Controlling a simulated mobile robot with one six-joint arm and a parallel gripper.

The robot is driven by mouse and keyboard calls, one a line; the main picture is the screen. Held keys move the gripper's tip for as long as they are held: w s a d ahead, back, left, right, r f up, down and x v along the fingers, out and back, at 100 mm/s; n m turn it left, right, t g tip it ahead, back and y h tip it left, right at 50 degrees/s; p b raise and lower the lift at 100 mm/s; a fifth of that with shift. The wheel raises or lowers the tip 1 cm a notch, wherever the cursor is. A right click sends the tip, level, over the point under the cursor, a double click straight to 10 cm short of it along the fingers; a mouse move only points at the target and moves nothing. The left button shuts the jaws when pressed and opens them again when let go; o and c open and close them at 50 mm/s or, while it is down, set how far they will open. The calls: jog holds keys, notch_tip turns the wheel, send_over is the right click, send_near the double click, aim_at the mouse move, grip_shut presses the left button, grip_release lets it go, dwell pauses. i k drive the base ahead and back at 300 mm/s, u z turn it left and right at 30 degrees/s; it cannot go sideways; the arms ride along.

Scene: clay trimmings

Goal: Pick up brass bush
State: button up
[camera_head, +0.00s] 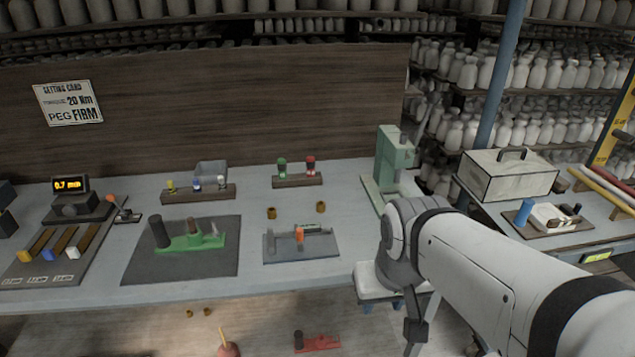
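Two small brass bushes stand on the grey bench top, apart from each other: a left one (271,213) and a right one (321,207). Both are behind the grey fixture plate (275,252), which carries an orange and green part. Two more small brass-coloured pieces (189,314) lie lower down, below the bench's front edge. My white arm comes in from the lower right and bends down at its joint in front of the bench's right end. A small dark part, possibly my gripper (416,329), hangs below that joint, well away from the bushes. Its fingers cannot be made out.
A green press (391,160) stands at the bench's right end. A rack with green and red knobs (297,181) is behind the bushes. A dark mat (135,262) with a green fixture is to the left. A pale box (508,177) sits on the right table.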

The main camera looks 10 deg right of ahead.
aim_at(320, 204)
jog(key=u, duration=0.15)
jog(key=i, duration=0.9)
jog(key=z, duration=0.05)
